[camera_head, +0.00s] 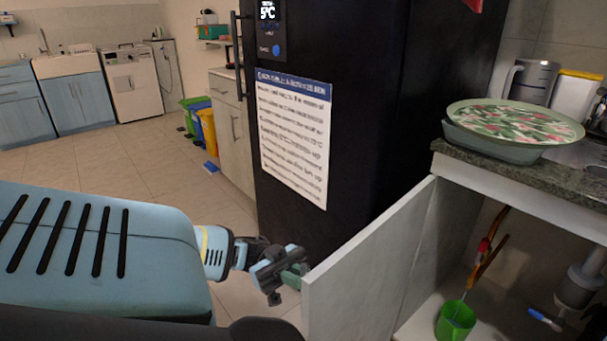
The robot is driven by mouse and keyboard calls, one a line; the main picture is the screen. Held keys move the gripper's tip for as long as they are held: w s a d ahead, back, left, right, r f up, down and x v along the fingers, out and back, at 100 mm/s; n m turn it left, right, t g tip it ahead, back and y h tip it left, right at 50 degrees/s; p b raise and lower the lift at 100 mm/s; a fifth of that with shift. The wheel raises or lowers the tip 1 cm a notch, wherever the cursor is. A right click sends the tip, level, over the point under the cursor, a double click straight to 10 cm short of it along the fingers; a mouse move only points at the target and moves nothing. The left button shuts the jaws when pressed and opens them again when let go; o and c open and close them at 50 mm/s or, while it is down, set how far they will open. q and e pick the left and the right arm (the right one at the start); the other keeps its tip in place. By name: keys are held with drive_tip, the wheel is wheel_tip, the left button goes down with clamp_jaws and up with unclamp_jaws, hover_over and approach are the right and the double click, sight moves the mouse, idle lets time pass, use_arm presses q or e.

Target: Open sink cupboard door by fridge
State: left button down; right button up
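The sink cupboard door (369,275) is pale and stands swung well open beside the black fridge (345,110). The cupboard interior (496,250) is exposed to its right. My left gripper (291,278) is at the door's free edge, on its left side. It is small and seen at an angle, so I cannot tell whether its fingers are apart or whether they touch the door. My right gripper is not in view.
A green cup (455,321), pipes (588,277) and a blue-and-white item (545,319) are inside the cupboard. A floral plate (515,120) rests on a basin on the counter (540,174). Open tiled floor (150,165) lies left of the fridge, with coloured bins (206,130) further back.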

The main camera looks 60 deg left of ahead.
use_arm(q)
drive_tip(key=c, duration=1.5)
unclamp_jaws()
drive_tip(key=b+v, duration=0.1)
drive_tip(key=v, duration=0.7)
drive_tip(key=shift+d, duration=0.1)
